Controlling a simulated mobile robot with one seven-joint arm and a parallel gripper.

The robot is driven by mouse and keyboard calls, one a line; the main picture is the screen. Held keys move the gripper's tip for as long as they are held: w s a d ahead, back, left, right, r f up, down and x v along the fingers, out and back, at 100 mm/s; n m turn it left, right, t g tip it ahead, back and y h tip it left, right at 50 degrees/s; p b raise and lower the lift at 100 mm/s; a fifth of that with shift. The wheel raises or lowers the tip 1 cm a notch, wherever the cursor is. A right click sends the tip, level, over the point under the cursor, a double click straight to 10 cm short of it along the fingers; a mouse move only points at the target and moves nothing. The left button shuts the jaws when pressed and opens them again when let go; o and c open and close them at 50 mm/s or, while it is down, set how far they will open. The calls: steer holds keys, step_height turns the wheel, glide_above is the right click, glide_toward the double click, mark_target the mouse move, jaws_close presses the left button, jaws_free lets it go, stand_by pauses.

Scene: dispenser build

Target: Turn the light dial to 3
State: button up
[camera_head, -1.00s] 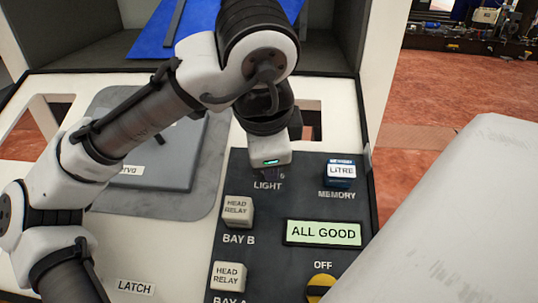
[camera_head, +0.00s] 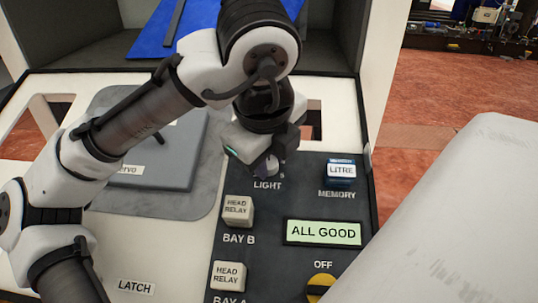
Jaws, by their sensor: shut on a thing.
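The light dial (camera_head: 266,170) is on the dark control panel (camera_head: 304,205), just above the printed word LIGHT. Only a small part of the dial shows; my gripper covers the rest, so its setting cannot be read. My gripper (camera_head: 264,164) is directly over the dial, pointing down, with its fingers shut on it. The fingertips are mostly hidden behind the wrist.
To the right is the blue MEMORY block (camera_head: 341,172) marked LITRE. Below are two HEAD RELAY blocks (camera_head: 238,211), a green display (camera_head: 323,233) reading ALL GOOD, and a yellow knob (camera_head: 320,288) under OFF. A grey plate (camera_head: 165,165) lies to the left.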

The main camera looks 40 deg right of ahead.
steer(key=shift+m, duration=0.6)
steer(key=o, duration=1)
steer(key=shift+r, duration=0.1)
steer(key=b+v, duration=0.1)
steer(key=v, duration=1.2)
steer(key=shift+s+a+r, duration=0.1)
steer(key=shift+r, duration=0.25)
